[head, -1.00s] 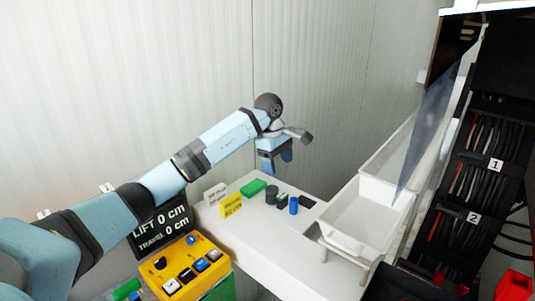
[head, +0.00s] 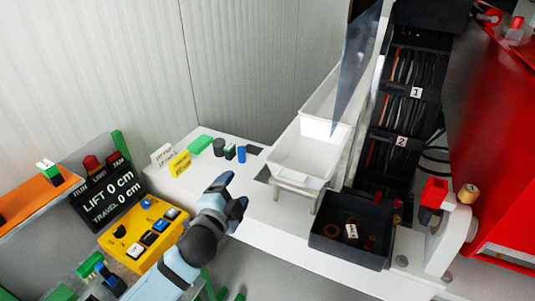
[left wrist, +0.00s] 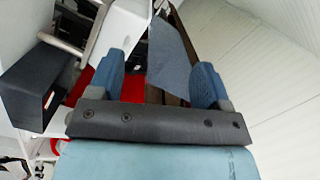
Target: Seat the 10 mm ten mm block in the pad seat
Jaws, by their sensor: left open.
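My left gripper (head: 232,190) is open over the near part of the white table (head: 262,225), its fingers apart. In the left wrist view both blue fingers (left wrist: 158,82) stand apart with nothing held between them. I cannot tell which piece is the ten mm block. Small pieces stand at the table's back: a green block (head: 200,144), a dark cylinder (head: 219,147), a blue cylinder (head: 241,154) and a flat dark piece (head: 254,150). The pad seat cannot be made out. My right gripper is not in view.
A white bin (head: 300,160) stands right of the small pieces. A black tray (head: 330,244) with a small white tag (head: 351,231) lies further right. A yellow button box (head: 140,236) is at left.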

